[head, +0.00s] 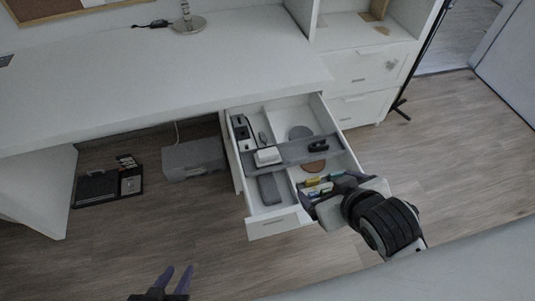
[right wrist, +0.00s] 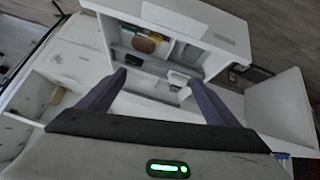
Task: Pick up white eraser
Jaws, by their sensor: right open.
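The open white drawer (head: 272,227) under the desk holds several small items. A small white block that looks like the white eraser (head: 267,157) sits on the grey divider strip across the drawer's middle. It seems to show in the right wrist view as a small white shape (right wrist: 178,78) near one fingertip. My right gripper (head: 326,186) is over the drawer's near right part, open and empty, apart from the block. The right wrist view shows its spread purple fingers (right wrist: 158,78). My left gripper (head: 178,268) is low at the bottom edge, fingers apart and empty, away from the drawer.
A dark stapler-like item (head: 318,146) lies on the divider, right of the block. A brown disc (head: 313,166), a grey case (head: 269,189) and coloured sticks (head: 314,182) lie in the drawer. Drawer walls surround them. The desk top (head: 130,80) overhangs behind; floor in front is clear.

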